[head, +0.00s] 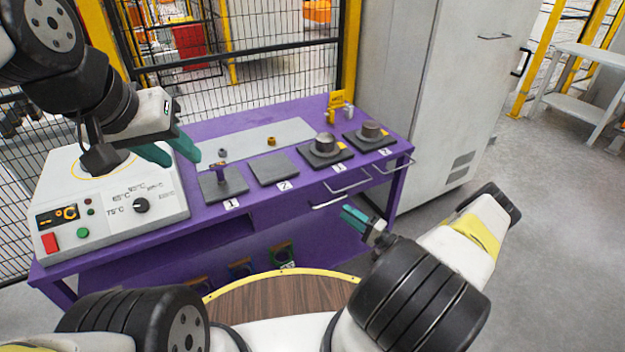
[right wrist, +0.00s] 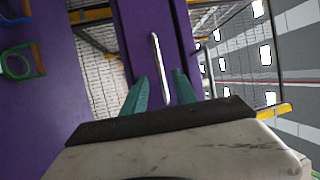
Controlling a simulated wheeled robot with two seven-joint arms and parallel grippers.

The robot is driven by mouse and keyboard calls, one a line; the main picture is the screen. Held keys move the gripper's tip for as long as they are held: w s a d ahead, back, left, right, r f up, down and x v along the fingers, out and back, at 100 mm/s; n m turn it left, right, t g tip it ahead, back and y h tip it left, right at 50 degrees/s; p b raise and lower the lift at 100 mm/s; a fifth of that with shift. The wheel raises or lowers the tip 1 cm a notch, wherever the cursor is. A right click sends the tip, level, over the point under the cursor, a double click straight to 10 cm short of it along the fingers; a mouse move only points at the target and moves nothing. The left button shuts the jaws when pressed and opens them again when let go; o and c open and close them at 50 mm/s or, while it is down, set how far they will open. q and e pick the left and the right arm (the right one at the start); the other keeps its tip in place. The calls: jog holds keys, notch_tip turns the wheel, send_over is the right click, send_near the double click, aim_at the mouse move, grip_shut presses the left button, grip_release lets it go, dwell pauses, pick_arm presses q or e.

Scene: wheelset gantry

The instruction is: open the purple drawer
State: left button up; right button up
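The purple workbench (head: 225,215) has purple drawer fronts (head: 285,212) under its right part, with silver bar handles: one at the front (head: 328,205), another (head: 347,182) behind it and a third (head: 393,166) at the right end. My right gripper (head: 352,215) is in front of the bench, just below and right of the front handle. In the right wrist view its teal fingers (right wrist: 160,92) are apart, and a bar handle (right wrist: 160,68) on a purple front shows ahead between them; contact cannot be told. My left gripper (head: 175,152) hangs above the bench's left part; its teal fingers look apart and empty.
A control box (head: 110,205) stands on the bench's left end. Numbered dark plates (head: 273,170) and metal parts (head: 325,143) are on top. A grey cabinet (head: 440,90) stands to the right. A round wooden surface (head: 280,305) is in front. Floor at the right is clear.

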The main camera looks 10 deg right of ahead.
aim_at(331, 201)
jog(key=x, duration=0.8)
jog(key=shift+c, duration=0.2)
grip_shut()
jog(key=shift+s+f, duration=0.1)
dwell(1.1)
